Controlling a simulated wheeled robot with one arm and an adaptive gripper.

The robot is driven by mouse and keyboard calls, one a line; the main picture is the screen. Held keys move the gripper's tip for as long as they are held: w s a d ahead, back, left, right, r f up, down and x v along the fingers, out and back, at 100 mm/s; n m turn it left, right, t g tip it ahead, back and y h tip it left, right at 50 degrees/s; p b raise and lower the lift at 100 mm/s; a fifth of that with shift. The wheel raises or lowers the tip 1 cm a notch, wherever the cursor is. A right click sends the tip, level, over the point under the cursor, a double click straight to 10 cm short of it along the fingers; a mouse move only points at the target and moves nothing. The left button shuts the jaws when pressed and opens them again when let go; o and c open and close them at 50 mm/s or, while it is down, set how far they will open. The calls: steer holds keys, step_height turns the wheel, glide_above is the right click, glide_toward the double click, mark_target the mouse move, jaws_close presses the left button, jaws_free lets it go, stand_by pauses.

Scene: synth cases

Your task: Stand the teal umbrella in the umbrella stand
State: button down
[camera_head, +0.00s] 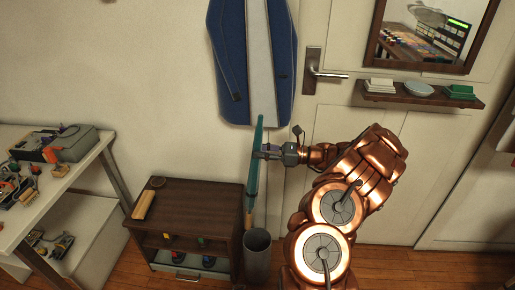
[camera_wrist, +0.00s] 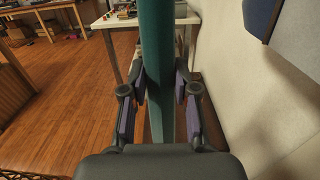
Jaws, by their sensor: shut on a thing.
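The teal umbrella (camera_head: 254,172) is long and thin and hangs nearly upright, leaning slightly, with a lighter brown lower end. My gripper (camera_head: 262,153) is shut on it around the upper middle of its length. In the wrist view the umbrella (camera_wrist: 161,75) runs between the two fingers (camera_wrist: 161,92). The umbrella stand (camera_head: 257,258) is a grey cylinder on the floor, to the right of the dark cabinet. The umbrella's lower end shows just above the stand's rim, at its left side in the head view. I cannot tell whether that end is inside the opening.
A dark wooden cabinet (camera_head: 188,210) stands close left of the stand. A white workbench (camera_head: 45,185) with tools is at the far left. A small shelf (camera_head: 425,95) is on the right.

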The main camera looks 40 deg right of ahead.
step_height(320, 180, down, 26)
steer(key=b, duration=1.3)
steer(key=shift+f, duration=0.15)
stand_by(1.7)
stand_by(0.3)
steer(key=c, duration=0.8)
jaws_free()
steer(key=shift+s+d, duration=0.1)
steer(key=v, duration=1.2)
